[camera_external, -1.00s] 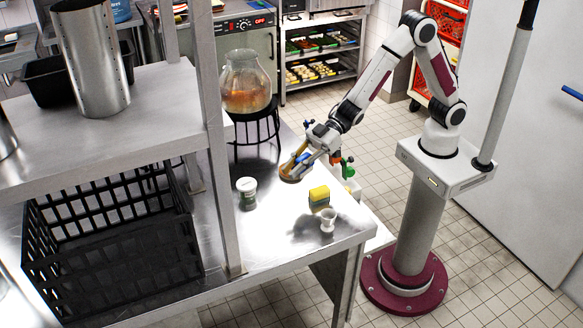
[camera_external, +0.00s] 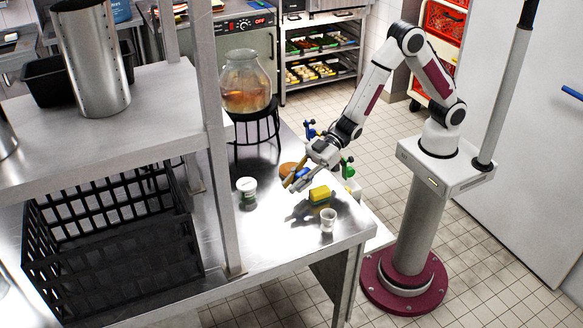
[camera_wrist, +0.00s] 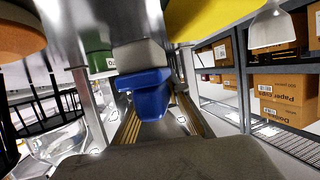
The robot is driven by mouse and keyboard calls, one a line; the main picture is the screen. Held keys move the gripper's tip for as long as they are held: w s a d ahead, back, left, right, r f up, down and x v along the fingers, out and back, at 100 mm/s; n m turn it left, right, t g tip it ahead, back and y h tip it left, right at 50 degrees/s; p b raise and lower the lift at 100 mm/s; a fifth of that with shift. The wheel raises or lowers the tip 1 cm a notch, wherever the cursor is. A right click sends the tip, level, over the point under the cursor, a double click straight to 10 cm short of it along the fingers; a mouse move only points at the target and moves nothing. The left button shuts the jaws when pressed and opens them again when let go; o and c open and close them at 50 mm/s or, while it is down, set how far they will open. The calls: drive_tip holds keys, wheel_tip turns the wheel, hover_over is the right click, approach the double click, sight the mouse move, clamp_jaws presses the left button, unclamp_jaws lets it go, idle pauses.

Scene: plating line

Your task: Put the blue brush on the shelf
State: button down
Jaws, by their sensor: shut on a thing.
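My gripper (camera_external: 293,183) is low over the steel table, beside the yellow sponge. Its jaws are shut on the blue brush (camera_external: 301,172), of which only a small blue part shows between the fingers. In the wrist view the brush (camera_wrist: 148,97) is a blue block with a grey part above it, between the gold-brown fingers of my gripper (camera_wrist: 160,122). I cannot tell whether the brush still touches the table. A raised steel shelf (camera_external: 160,125) is at the left, above the black crate.
A brown round thing (camera_external: 287,169) lies behind my gripper. A yellow sponge (camera_external: 320,194), a white cup (camera_external: 328,220) and a white lidded tub (camera_external: 246,192) are close by. A shelf post (camera_external: 222,170) and a glass jar (camera_external: 246,85) stand leftward. A steel cylinder (camera_external: 92,60) occupies part of the shelf.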

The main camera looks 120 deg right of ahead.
drive_tip(key=shift+f, duration=1.75)
drive_tip(key=shift+f, duration=0.1)
drive_tip(key=c, duration=1.9)
unclamp_jaws()
drive_tip(key=shift+s, duration=0.1)
drive_tip(key=shift+s+d+r, duration=0.2)
drive_tip(key=shift+s+r, duration=0.15)
drive_tip(key=shift+s, duration=0.15)
drive_tip(key=shift+v, duration=5.35)
